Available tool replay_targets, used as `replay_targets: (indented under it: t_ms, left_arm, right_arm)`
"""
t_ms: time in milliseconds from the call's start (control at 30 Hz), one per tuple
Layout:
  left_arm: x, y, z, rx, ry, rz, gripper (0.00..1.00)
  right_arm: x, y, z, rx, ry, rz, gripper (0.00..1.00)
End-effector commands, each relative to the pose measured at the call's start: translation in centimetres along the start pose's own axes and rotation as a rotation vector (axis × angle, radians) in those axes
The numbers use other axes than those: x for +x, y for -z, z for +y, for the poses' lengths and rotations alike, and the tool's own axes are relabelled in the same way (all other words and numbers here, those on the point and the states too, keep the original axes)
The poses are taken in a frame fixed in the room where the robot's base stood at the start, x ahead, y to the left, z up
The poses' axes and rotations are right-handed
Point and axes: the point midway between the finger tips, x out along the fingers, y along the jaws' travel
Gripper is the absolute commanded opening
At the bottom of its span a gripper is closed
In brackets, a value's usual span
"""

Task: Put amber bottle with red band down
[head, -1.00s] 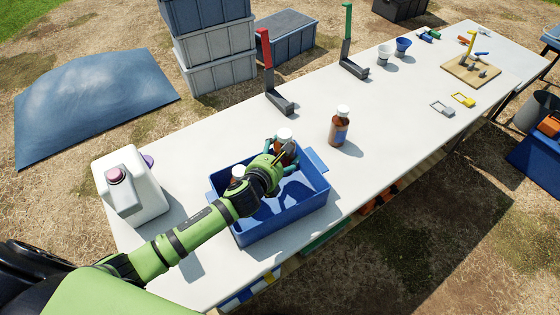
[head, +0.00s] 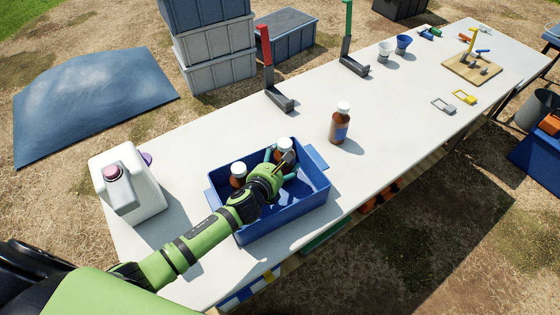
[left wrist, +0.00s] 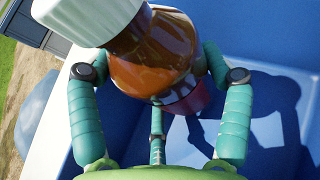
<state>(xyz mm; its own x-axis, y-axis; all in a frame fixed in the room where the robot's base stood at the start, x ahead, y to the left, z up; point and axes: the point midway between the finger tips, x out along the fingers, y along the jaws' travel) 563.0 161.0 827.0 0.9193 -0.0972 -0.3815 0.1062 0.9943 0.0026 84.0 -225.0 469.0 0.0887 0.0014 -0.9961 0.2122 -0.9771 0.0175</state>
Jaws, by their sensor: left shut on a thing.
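The amber bottle with the red band (left wrist: 155,55) has a white cap and is held tilted in the left wrist view, its red band low on the body. In the head view its cap (head: 285,145) shows at the far side of the blue bin (head: 283,222). My left gripper (head: 280,163) is shut on this bottle, with its green fingers around it, inside the bin's outline. The bottle's base is hidden, so I cannot tell whether it touches the bin floor. My right gripper is not in view.
Another white-capped amber bottle (head: 238,173) stands in the bin's left part. A blue-banded amber bottle (head: 340,124) stands on the white table (head: 395,115) to the right. A white jug (head: 135,185) is at left; red-topped (head: 268,75) and green-topped (head: 348,40) stands are behind.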

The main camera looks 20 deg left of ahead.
Motion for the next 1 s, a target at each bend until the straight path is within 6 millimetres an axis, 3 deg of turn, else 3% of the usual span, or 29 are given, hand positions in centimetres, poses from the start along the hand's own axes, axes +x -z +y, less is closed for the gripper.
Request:
replay_targets:
  t_ms: [33, 67, 100, 400, 567, 1000]
  left_arm:
    - [0.0, -0.2, 0.1, 0.000, 0.000, -0.003, 0.30]
    - [0.0, 0.0, 0.1, 0.000, -0.002, 0.001, 0.87]
    - [0.0, 0.0, 0.1, 0.000, -0.002, 0.001, 0.89]
    - [-0.1, -0.1, 0.1, -0.001, -0.002, 0.001, 0.89]
    - [-0.7, -1.7, 0.1, -0.003, -0.002, -0.001, 0.89]
    - [-9.3, -1.0, 0.0, 0.001, 0.000, 0.002, 0.89]
  right_arm:
    - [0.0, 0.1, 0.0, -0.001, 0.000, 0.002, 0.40]
    - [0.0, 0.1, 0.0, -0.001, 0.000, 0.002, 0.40]
    - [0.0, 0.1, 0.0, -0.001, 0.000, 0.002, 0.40]
    - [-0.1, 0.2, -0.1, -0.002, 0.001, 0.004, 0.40]
    - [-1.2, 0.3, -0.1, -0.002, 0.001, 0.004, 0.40]
    - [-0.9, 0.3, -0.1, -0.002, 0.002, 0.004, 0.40]
